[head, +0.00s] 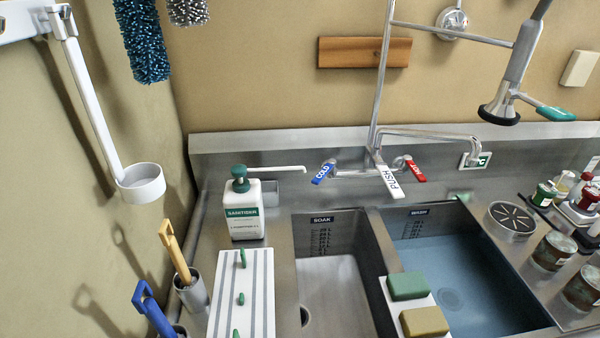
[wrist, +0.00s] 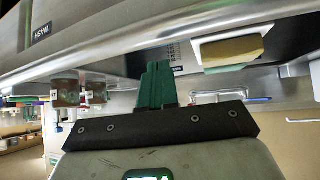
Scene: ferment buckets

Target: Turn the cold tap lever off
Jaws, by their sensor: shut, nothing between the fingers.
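The cold tap lever (head: 323,172) is a blue handle marked COLD, on the left end of the chrome tap body (head: 350,173) at the back of the sink in the head view. It slants down to the left. A red hot lever (head: 414,169) and a white PUSH lever (head: 390,181) are to its right. My gripper (wrist: 157,84) shows in the wrist view with its green fingers together and nothing between them. It is outside the head view. I cannot pick out the cold lever in the wrist view.
The soak basin (head: 340,292) looks empty; the wash basin (head: 440,268) holds bluish water. A sanitiser bottle (head: 246,212) stands left of the tap. Two sponges lie on a white board between the basins. A sprayer (head: 507,85) hangs at upper right. Jars crowd the right.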

